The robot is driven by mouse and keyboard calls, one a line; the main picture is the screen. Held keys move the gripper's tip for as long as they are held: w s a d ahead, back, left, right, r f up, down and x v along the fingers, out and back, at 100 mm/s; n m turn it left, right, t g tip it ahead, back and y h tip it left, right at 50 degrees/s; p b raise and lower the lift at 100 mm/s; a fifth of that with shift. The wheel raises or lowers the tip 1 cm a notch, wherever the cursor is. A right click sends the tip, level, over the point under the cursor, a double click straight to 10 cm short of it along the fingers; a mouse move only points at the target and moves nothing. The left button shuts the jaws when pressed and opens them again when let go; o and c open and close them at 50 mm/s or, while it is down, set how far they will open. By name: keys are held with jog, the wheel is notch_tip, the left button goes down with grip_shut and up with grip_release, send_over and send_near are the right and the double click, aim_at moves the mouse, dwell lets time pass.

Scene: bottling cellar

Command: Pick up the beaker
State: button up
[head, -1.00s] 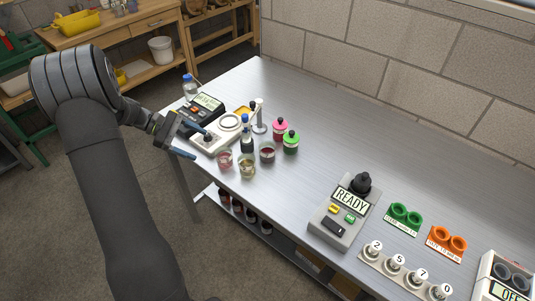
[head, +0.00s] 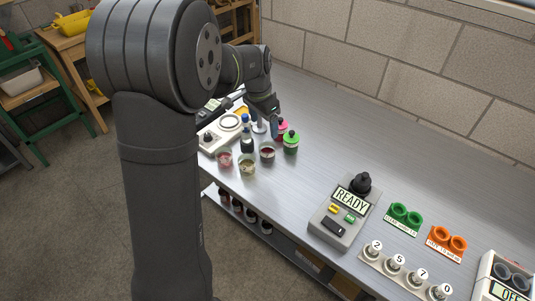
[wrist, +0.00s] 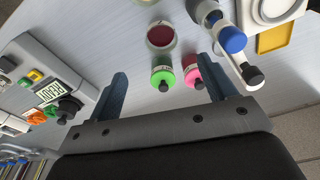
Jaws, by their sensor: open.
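Three small open glass vessels stand near the table's left front edge in the head view: one with pinkish liquid (head: 225,159), one with yellowish liquid (head: 247,168) and one with dark red liquid (head: 267,153). Any could be the beaker; I cannot tell which. The dark red one also shows in the wrist view (wrist: 161,37), beyond my fingertips. My gripper (wrist: 163,72) is open and empty, above the table. In the wrist view, a green-capped bottle (wrist: 163,77) and a pink-capped bottle (wrist: 191,73) appear between its fingers.
A blue-capped bottle (head: 246,143) stands close to the vessels, beside a white balance-like device (head: 229,123). A grey box reading READY (head: 337,225), green (head: 405,214) and orange (head: 446,239) ring holders, and numbered weights (head: 395,263) lie right. The middle of the table is clear.

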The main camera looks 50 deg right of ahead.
aim_at(268, 151)
jog(key=f, duration=0.4)
jog(key=d+f, duration=0.1)
jog(key=f, duration=0.4)
jog(key=d+f, duration=0.1)
jog(key=f, duration=0.4)
jog(key=shift+s+f, duration=0.1)
jog(key=shift+f, duration=0.05)
jog(key=shift+c, duration=0.5)
jog(key=c, duration=1)
